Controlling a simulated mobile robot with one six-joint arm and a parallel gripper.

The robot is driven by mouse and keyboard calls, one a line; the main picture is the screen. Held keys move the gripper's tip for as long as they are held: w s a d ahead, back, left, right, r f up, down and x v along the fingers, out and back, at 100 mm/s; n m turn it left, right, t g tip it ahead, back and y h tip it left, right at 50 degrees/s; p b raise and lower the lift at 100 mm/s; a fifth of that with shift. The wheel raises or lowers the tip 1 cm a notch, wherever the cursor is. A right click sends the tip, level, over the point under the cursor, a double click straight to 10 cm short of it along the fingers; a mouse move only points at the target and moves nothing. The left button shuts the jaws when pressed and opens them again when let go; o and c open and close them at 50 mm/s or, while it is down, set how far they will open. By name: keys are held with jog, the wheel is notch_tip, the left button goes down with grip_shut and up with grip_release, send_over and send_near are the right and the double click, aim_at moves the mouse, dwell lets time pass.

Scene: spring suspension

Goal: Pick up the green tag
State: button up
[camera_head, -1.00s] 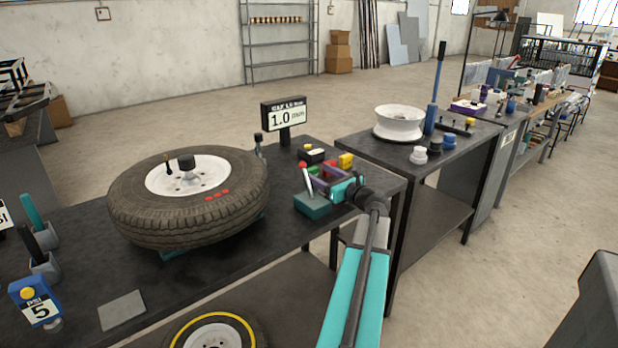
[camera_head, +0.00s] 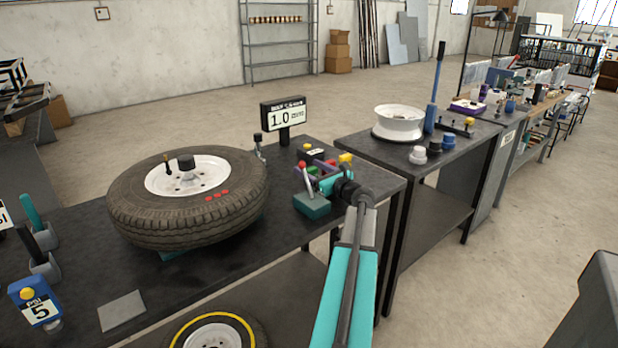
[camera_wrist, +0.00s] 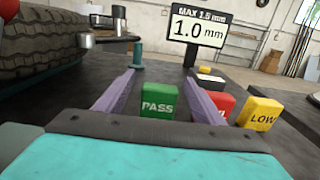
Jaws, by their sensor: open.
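The green tag (camera_wrist: 158,104) is a small block marked "PASS", standing on the dark workbench in the wrist view. My gripper (camera_wrist: 166,82) is open, with one purple finger to the left of the green tag and the other to its right. The tag sits between the fingers, and I see no finger closed on it. In the head view the green tag (camera_head: 312,170) is a small patch, partly hidden by my gripper (camera_head: 312,165) and the teal lever box.
A red tag (camera_wrist: 216,104) is close beside the right finger, with a yellow "LOW" tag (camera_wrist: 260,113) farther right. A display (camera_wrist: 197,30) reading 1.0 mm stands behind. A tire (camera_head: 190,195) lies to the left, and a teal lever box (camera_head: 312,206) is in front.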

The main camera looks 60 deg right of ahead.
aim_at(310, 168)
jog(key=c, duration=1.1)
jog(key=shift+r, duration=0.1)
jog(key=shift+r+p, duration=0.4)
jog(key=shift+r, duration=4.55)
